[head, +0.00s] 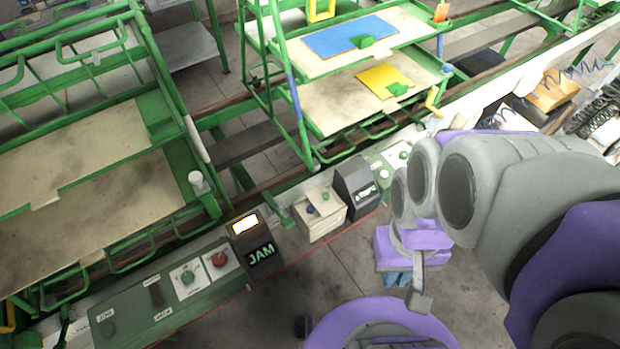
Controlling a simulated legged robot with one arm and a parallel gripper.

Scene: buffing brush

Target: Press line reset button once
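I cannot read any label that names the line reset button. A green panel (130,302) at lower left carries a green button (187,278) and a red button (219,259) on white plates, and a dark round button (108,328). A beige box (325,225) on the rail has a dark blue button (311,210) and another small knob. A second green panel (386,165) with a green button (403,155) is further right, partly hidden by my arm. My gripper (398,279), with blue tips, is right of the beige box, apart from the buttons. Its opening is unclear.
A dark display unit (250,245) reading "JAM" stands between the left panel and the beige box. Another dark unit (357,188) stands right of the box. Green-framed racks (170,130) rise behind the rail. Bare floor (290,305) lies in front.

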